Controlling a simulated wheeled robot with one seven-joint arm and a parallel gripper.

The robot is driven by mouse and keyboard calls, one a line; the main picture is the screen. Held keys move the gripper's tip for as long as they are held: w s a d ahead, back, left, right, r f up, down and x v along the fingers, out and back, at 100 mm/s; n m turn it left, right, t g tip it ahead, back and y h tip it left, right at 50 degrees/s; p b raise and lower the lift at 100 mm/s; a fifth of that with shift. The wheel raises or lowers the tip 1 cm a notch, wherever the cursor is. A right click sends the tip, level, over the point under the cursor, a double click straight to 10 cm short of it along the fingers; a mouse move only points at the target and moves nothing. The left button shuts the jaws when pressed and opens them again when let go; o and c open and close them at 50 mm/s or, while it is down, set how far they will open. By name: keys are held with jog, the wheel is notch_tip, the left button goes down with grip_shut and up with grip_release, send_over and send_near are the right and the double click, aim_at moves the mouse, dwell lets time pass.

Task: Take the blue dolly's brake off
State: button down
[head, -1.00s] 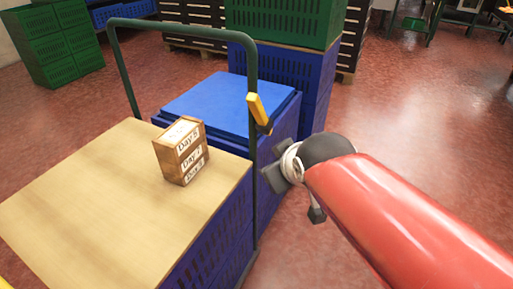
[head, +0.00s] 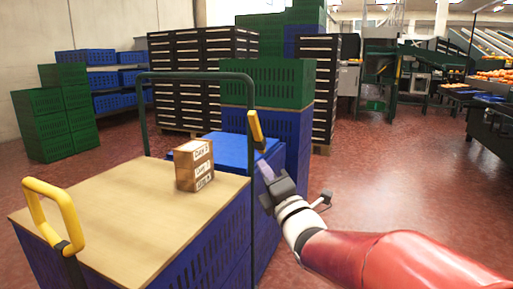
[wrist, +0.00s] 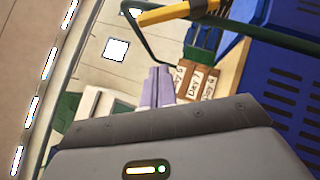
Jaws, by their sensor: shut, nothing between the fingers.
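A yellow lever (head: 256,128) sits on the right upright of a dark green push-bar frame (head: 195,75), beside stacked blue crates (head: 205,250). The lever stands nearly upright, its top leaning slightly left. My gripper (head: 264,169) is shut and empty, just below and right of the lever, with its fingers pointing up toward it. A small gap seems to show between them; contact cannot be told. In the wrist view the pale purple fingers (wrist: 157,86) are together, and the yellow lever (wrist: 178,12) crosses the top edge. The dolly's base and wheels are out of sight.
A small brown box (head: 194,166) with day labels stands on the wooden top (head: 130,210). A yellow loop handle (head: 55,212) rises at the left. Green crates (head: 268,82) on blue ones stand behind. Open red floor (head: 375,190) lies to the right.

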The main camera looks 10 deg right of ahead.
dwell(0.3)
jog(key=p, duration=0.2)
send_near(254, 132)
jog(key=w+a+r, duration=0.4)
jog(key=shift+w+d+r, duration=0.3)
jog(key=shift+w+d, duration=0.05)
jog(key=shift+d, duration=0.15)
jog(key=shift+r, duration=0.1)
